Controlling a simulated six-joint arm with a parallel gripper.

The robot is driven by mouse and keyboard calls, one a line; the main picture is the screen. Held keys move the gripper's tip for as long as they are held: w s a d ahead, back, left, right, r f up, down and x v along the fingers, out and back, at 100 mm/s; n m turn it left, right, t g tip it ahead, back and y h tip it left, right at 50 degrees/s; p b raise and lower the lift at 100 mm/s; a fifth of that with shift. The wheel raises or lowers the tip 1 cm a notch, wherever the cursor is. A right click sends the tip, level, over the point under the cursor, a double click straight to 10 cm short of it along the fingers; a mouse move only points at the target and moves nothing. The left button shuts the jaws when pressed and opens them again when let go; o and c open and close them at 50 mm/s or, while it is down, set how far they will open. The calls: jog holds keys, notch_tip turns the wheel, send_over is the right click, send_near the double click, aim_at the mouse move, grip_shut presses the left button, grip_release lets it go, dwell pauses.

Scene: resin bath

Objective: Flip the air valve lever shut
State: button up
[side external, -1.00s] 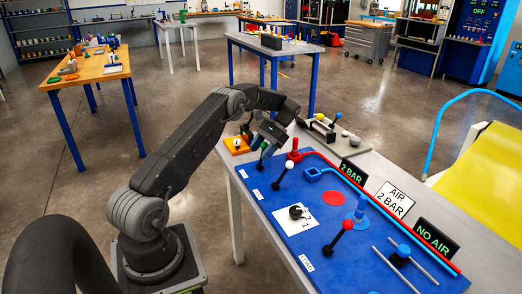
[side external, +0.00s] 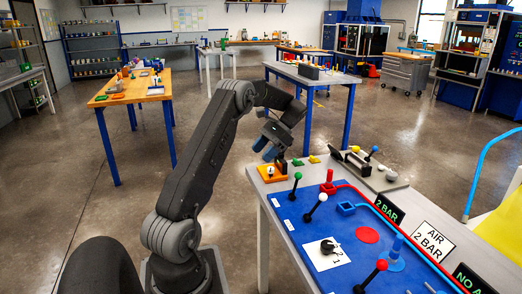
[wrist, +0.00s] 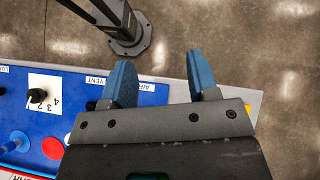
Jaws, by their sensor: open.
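The blue valve board (side external: 350,212) lies on the grey bench and carries several levers. A green-knobbed lever (side external: 295,188) stands nearly upright at its far left end. A white-knobbed lever (side external: 315,208) leans right, and a red-knobbed lever (side external: 371,277) stands nearer. In the wrist view, an AIR label (wrist: 153,112) is by the board's end and a VENT label (wrist: 95,80) beside it. My gripper (side external: 266,150) is open and empty, up and left of the green knob, apart from it. In the wrist view, its blue fingers (wrist: 160,75) spread over the bench edge; the left one hides part of the board.
An orange pad (side external: 268,173) with a small piece lies below my gripper. A grey fixture (side external: 372,172) with levers stands behind the board. Signs (side external: 433,243) read 2 BAR and AIR 2 BAR.

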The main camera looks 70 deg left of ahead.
jog(key=shift+s+a+r, duration=0.2)
jog(key=shift+s+r, duration=0.05)
jog(key=shift+s, duration=0.15)
